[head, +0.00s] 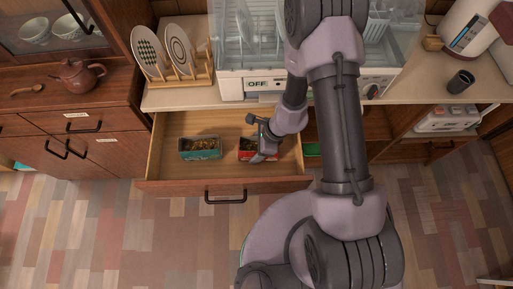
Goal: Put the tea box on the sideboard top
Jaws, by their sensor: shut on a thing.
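An open wooden drawer (168,158) under the counter holds two small open boxes. A teal box (200,154) with brownish contents sits left of the middle of the drawer. A red box (248,157) is to its right, partly hidden by my gripper. My gripper (262,156) reaches down into the drawer and is shut on the red box. I cannot read which box is the tea box. The sideboard top (45,106) is at the far left, bearing a brown teapot (79,74) and a wooden spoon (27,90).
A plate rack (182,82) and a dish dryer (240,60) marked OFF stand on the counter above the drawer. A dark cup (461,81) and a white kettle (467,30) stand at the right. The sideboard top has bare room before the teapot.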

